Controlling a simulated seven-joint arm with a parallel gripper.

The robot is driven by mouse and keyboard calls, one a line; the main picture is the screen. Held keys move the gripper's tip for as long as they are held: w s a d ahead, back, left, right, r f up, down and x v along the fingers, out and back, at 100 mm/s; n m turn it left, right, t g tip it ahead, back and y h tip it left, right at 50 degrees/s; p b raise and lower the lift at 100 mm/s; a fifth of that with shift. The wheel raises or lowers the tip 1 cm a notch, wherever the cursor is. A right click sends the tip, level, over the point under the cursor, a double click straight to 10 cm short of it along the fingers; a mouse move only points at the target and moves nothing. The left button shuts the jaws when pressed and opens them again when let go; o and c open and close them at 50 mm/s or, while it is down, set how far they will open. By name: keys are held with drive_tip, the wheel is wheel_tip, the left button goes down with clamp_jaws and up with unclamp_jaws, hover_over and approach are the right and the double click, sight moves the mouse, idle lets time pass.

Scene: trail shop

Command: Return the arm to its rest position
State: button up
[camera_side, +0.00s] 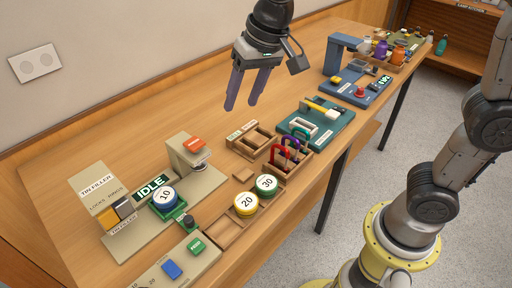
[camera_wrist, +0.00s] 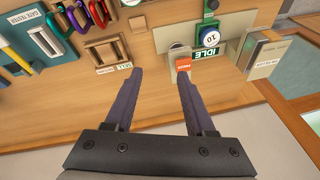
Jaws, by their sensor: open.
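My gripper (camera_side: 245,90) hangs above the wooden bench (camera_side: 150,122), fingers pointing down and well clear of the things on it. In the wrist view, the two purple fingers of my gripper (camera_wrist: 158,72) are spread apart with nothing between them. Bare bench top shows between and below the fingertips there. My arm comes down from the top of the side view, and its base stands on the floor at the lower right.
A tin filler (camera_side: 99,192) reading IDLE, with tin 10 (camera_side: 165,197), stands at the left. Tins 20 (camera_side: 246,204) and 30 (camera_side: 266,184) sit in a wooden tray (camera_side: 226,233). A carabiner rack (camera_side: 300,166), a teal tester (camera_side: 335,128) and a blue machine (camera_side: 344,50) stand further right.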

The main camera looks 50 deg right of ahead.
drive_tip(key=s+d+r+t, duration=0.2)
drive_tip(key=s+d+r, duration=0.1)
drive_tip(key=s+d, duration=0.8)
drive_tip(key=s+d+f+n+h, duration=0.1)
drive_tip(key=s+f+n, duration=0.2)
drive_tip(key=s+f, duration=0.4)
drive_tip(key=shift+s, duration=1.1)
